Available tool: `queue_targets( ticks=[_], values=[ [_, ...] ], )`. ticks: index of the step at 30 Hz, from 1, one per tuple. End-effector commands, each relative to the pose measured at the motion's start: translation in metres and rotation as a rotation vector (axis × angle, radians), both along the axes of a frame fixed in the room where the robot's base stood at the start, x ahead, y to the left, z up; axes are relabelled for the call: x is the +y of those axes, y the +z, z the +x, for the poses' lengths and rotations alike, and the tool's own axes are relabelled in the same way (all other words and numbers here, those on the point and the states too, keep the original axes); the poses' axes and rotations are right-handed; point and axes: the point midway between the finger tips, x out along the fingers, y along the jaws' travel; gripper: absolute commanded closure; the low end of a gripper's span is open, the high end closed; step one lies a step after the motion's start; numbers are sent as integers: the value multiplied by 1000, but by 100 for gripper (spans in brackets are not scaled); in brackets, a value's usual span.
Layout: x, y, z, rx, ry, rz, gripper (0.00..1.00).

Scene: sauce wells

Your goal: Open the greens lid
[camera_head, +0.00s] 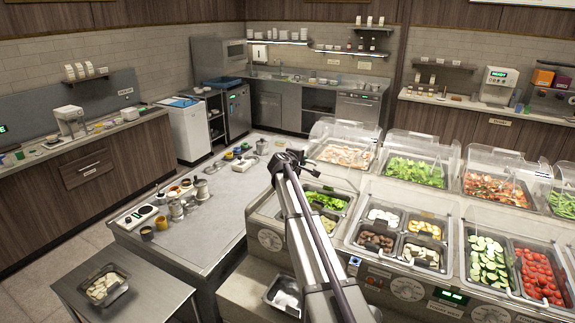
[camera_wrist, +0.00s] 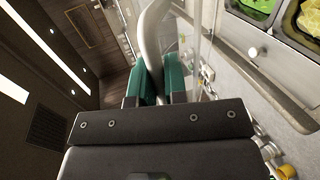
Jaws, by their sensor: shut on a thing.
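My gripper (camera_head: 290,158) is at the left end of the food counter, above and left of the front-left pan of greens (camera_head: 322,200). In the wrist view its two green fingers (camera_wrist: 158,88) are closed around a pale curved handle (camera_wrist: 153,42). A clear, thin pane (camera_wrist: 205,40) stands beside the handle; it looks like part of a transparent lid, but its outline is hard to make out. Green leaves (camera_wrist: 258,6) show uncovered at the top right of the wrist view. In the head view my arm hides part of the counter edge, and the held handle is too small to tell.
Clear lids (camera_head: 425,147) stand over the back-row pans, including another leafy-greens pan (camera_head: 415,171). Front pans hold cucumber (camera_head: 487,265) and tomatoes (camera_head: 540,278). A steel table (camera_head: 195,240) with small pots lies left of my arm, with bare room at its front.

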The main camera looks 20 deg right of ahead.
Motion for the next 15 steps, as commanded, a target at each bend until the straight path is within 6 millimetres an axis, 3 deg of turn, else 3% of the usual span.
queue_targets(
  ticks=[1,3,15],
  values=[
    [-4,20,12,-6,9,4,100],
    [-12,30,21,-7,10,6,100],
    [-40,53,42,-7,10,4,100]
  ],
)
